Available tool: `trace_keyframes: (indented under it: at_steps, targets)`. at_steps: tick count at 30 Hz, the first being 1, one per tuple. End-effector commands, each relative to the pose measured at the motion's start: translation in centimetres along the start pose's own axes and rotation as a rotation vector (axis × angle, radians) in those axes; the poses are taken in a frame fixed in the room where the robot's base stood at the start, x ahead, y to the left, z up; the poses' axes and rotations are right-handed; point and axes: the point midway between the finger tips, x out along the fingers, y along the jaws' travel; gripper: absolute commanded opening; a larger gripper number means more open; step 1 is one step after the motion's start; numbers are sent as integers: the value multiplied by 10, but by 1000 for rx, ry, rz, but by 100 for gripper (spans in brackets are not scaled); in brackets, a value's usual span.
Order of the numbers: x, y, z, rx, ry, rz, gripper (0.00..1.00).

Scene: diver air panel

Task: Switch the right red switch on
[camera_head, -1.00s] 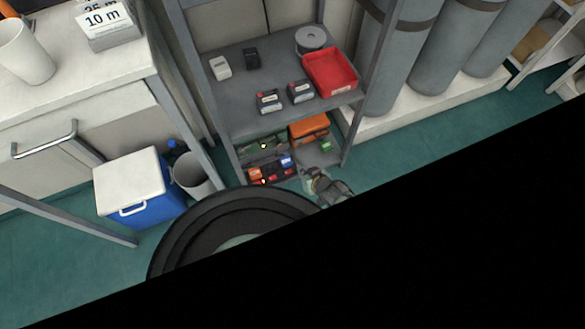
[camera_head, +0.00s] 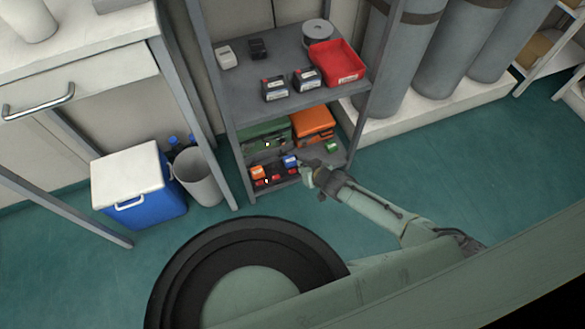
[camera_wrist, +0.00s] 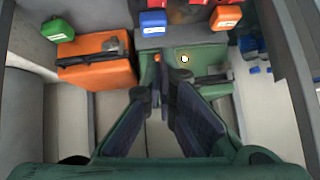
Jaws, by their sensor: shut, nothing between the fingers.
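My gripper (camera_head: 306,174) is at the lower part of the grey shelf rack, at the right front of the lowest boards. In the wrist view my gripper (camera_wrist: 166,72) has its fingers together with nothing held, in front of the green case (camera_wrist: 205,58). Small red pieces (camera_head: 275,178) lie low on the bottom shelf, and one red piece (camera_wrist: 197,3) is cut by the top edge of the wrist view. I cannot tell whether any of these is the right red switch or how it is set.
A blue box (camera_wrist: 153,22) and small orange box (camera_wrist: 227,17) are near the red pieces. A large orange case (camera_head: 313,125) stands beside the green case. A red tray (camera_head: 337,62) is on the shelf above. A blue cooler (camera_head: 150,205) and bin (camera_head: 200,177) stand left.

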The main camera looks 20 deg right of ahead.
Motion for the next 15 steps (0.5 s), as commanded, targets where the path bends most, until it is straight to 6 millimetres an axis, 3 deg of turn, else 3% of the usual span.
trace_keyframes:
  at_steps: [15]
  targets:
    - [100, -2, 3, -2, -2, -2, 0]
